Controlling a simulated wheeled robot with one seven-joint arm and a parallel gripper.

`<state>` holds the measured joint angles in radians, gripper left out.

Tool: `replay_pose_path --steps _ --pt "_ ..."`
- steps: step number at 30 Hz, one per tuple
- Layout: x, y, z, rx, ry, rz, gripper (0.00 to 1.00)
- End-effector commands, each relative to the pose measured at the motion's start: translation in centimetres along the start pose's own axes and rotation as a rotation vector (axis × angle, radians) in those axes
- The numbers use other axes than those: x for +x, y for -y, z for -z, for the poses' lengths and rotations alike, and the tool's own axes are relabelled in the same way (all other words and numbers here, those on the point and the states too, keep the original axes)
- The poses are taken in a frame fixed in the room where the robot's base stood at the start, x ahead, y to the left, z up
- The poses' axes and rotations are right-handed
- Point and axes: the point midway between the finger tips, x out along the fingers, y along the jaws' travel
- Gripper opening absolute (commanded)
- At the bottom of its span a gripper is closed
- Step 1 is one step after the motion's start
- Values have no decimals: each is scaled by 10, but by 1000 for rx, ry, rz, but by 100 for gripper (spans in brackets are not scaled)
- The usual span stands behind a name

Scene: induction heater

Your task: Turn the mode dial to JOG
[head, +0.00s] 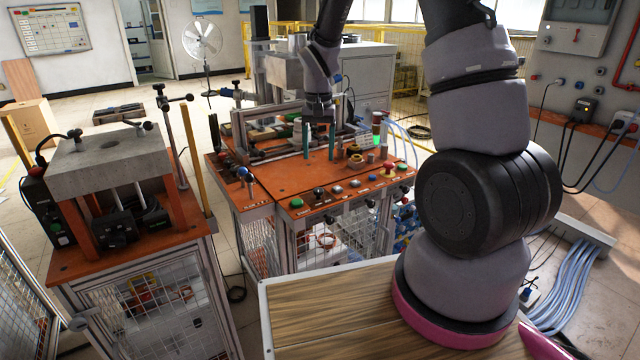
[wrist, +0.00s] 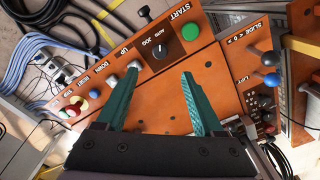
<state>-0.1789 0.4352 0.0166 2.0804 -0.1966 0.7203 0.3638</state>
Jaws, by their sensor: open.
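The mode dial is a small round black knob with AUTO and JOG printed beside it, on the orange control panel. It shows in the wrist view (wrist: 161,53) and is small in the head view (head: 319,191). Which label it points to is too small to tell. My gripper (head: 318,157) is open and empty, its two teal fingers pointing down above the panel. In the wrist view my gripper (wrist: 160,70) has its fingertips spread to either side of the dial's line, with the dial just beyond them and not touched.
A green START button (wrist: 191,32) sits right of the dial in the wrist view. Other panel buttons, including a red emergency stop (head: 388,169), line the front edge. Levers with blue and black balls (wrist: 270,58) stand at the right. The panel around the dial is flat.

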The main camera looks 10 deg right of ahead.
Motion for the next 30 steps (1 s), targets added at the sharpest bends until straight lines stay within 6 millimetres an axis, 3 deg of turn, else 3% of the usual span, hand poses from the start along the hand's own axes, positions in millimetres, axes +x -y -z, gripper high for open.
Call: replay_pose_path --steps 5,19,30 --pt "17 1 0 0 7 -6 69" --pt "97 0 -1 -1 7 -5 69" --pt "112 0 0 0 3 -3 69"
